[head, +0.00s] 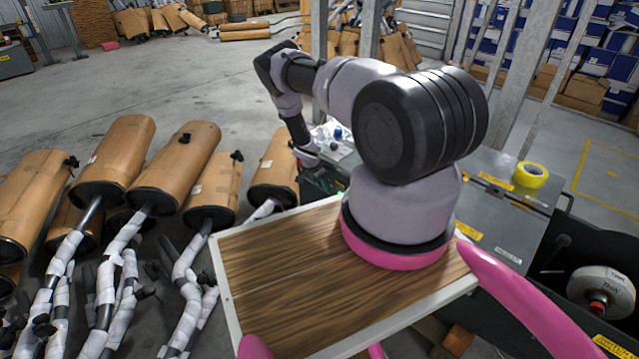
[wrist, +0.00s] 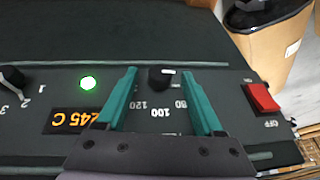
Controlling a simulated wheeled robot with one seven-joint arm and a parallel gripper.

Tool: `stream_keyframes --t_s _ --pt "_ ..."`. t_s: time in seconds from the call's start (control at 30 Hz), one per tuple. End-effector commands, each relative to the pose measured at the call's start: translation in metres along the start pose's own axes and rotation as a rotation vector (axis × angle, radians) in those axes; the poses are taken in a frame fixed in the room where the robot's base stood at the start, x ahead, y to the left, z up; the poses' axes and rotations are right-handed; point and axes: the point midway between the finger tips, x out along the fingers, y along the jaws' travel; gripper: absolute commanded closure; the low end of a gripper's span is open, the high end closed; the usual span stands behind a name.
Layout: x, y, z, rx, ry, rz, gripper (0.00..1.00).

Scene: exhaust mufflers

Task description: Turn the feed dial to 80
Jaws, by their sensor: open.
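The feed dial (wrist: 155,79) is a small black knob on a dark panel in the wrist view, with a pale mark near its upper right edge. Printed numbers 80, 100 and 120 sit around its lower side, with 80 at the right, partly beside a finger. My gripper (wrist: 159,72) has two teal fingers, open, one on each side of the dial. A gap shows between each finger and the knob. In the head view the dial cannot be made out, and my arm covers part of that area.
On the panel are a lit green lamp (wrist: 88,83), an orange display (wrist: 75,121) reading 245 C, another knob (wrist: 13,77) at left and a red switch (wrist: 262,97) at right. Wrapped mufflers (head: 175,168) stand left of my arm. Yellow tape (head: 529,175) lies on the grey machine top.

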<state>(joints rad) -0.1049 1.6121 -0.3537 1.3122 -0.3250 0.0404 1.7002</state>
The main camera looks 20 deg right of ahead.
Motion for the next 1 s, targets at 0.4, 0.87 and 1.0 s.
stream_keyframes --t_s 0.4,0.87,1.0 --pt "0.0023 -0.0001 -0.0005 0.0 0.0 0.0 0.73" --pt "0.0022 0.002 -0.0007 0.019 0.001 -0.05 1.0" --pt "0.0024 0.0042 -0.0009 0.053 0.001 -0.123 1.0"
